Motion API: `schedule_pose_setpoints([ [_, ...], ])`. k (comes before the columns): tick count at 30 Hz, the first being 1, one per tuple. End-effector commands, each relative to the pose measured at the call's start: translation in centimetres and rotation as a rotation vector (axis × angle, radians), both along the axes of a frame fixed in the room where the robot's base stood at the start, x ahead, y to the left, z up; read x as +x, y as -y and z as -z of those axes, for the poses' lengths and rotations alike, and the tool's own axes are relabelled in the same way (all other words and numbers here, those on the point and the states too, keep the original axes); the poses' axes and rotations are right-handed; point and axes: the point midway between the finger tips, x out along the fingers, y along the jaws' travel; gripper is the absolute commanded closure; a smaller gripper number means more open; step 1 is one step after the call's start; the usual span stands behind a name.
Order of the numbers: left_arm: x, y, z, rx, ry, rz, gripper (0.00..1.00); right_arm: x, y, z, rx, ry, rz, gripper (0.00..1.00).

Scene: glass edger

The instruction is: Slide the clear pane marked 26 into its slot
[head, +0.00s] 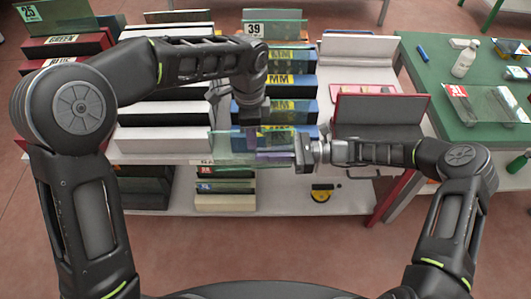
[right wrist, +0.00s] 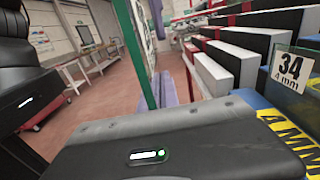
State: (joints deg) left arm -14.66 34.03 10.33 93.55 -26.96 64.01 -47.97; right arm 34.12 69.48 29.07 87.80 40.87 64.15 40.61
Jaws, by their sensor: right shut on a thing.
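A clear, green-tinted pane (head: 232,150) stands upright, its long side across the head view, in front of the blue slotted rack. No number is readable on it, so I cannot tell if it is 26. My right gripper (head: 298,153) is shut on the pane's right end. In the right wrist view the pane (right wrist: 134,55) shows nearly edge-on as a green-edged sheet. My left gripper (head: 252,140) points down at the pane's upper edge near its middle; its finger gap is hidden. The blue rack (head: 303,95), labelled MM, is behind the pane.
Red and white racks (head: 165,145) stand left of the blue one. A pane marked 39 (head: 270,25) is at the back; one marked 34 (right wrist: 290,72) is close by in the wrist view. A green table (head: 440,70) with a bottle (head: 465,60) is at right.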

Motion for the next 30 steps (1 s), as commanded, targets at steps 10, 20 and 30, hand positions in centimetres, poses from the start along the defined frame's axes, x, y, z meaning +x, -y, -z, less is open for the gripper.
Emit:
schedule_pose_setpoints([
  [10,0.0,0.0,0.1,0.001,-0.001,0.0,0.69,0.0,-0.1,-0.2,0.004,0.001,-0.002,1.0],
  [20,0.1,0.0,-2.0,-0.001,0.003,0.0,0.69,0.0,-0.1,-0.2,0.004,0.001,-0.002,1.0],
  [30,0.1,0.1,-8.5,-0.002,0.003,0.0,0.69,0.0,-0.1,-0.2,0.004,0.001,-0.002,1.0],
])
